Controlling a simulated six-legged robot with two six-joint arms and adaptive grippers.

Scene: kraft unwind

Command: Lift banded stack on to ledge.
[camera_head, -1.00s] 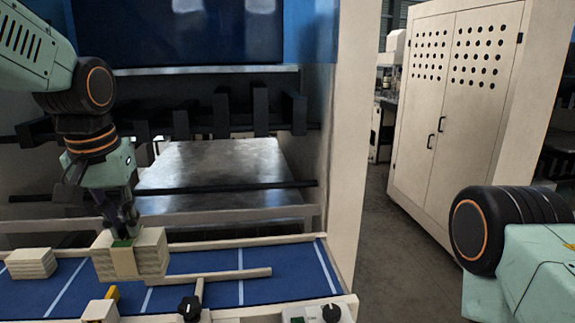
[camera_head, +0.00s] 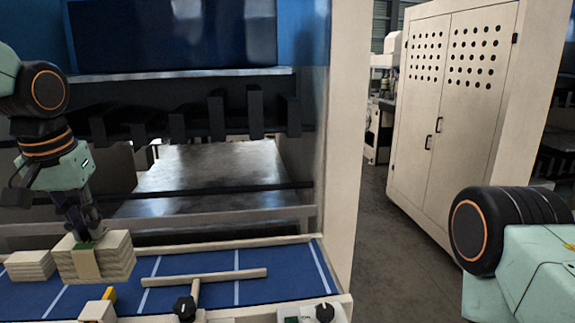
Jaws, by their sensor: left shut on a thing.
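The banded stack (camera_head: 112,258) is a block of cream sheets with a tan band and a green patch on top. It is at the lower left of the head view, over the blue belt (camera_head: 215,262). My left gripper (camera_head: 86,232) points down at its top and is shut on it, though the fingertips are partly hidden. I cannot tell whether the stack's underside touches the belt. A second cream stack (camera_head: 30,265) lies just left of it. Of my right arm, only a link shows at the right edge; its gripper is out of view.
A cream T-shaped bar (camera_head: 217,278) with a black knob (camera_head: 184,308) crosses the belt to the right. A cream rail (camera_head: 210,215) and a dark bar run behind the belt, before a metal plate (camera_head: 210,165). A perforated cabinet (camera_head: 450,120) stands at the right.

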